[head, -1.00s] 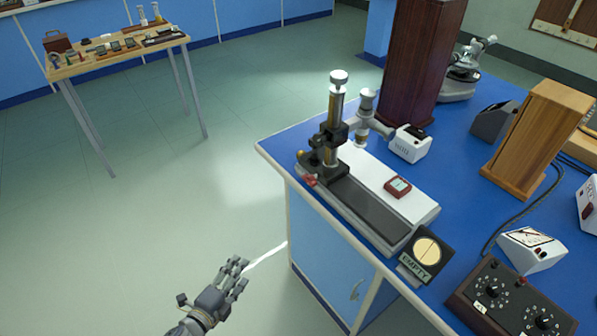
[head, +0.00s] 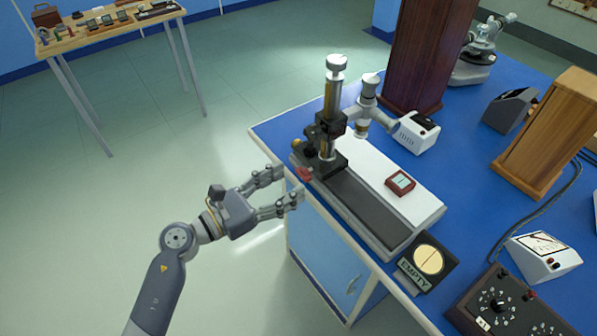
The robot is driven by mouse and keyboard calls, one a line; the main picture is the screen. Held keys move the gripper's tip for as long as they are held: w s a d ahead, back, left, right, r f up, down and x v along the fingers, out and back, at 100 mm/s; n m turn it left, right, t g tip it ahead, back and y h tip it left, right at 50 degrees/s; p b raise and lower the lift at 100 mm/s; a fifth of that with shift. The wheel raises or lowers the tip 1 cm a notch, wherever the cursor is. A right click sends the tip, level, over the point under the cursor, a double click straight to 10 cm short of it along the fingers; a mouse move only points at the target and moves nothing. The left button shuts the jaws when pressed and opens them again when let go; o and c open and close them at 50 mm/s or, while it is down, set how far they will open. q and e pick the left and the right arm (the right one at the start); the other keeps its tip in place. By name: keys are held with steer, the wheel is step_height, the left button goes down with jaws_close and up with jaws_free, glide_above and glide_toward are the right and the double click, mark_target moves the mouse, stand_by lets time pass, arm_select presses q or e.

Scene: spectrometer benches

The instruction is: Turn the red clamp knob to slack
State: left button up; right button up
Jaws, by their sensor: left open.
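The red clamp knob (head: 304,174) is a small red piece low on the left end of the travelling microscope (head: 325,130), at the near left edge of the blue bench. My left gripper (head: 288,187) is open, with its two fingers pointing right toward the knob. The fingertips are just left of the knob, one a little above and one a little below it in the picture. I cannot tell whether either finger touches it. My right gripper is not in view.
The microscope's dark rail and white bed (head: 365,195) lie on the blue bench (head: 275,128). A red-framed gauge (head: 400,183) sits on the bed. A round dial marked EMPTY (head: 428,261) stands at the front edge. Open floor lies to the left.

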mark_target(300, 176)
arm_select(q)
steer(key=shift+x, duration=2.15)
steer(key=c, duration=1.1)
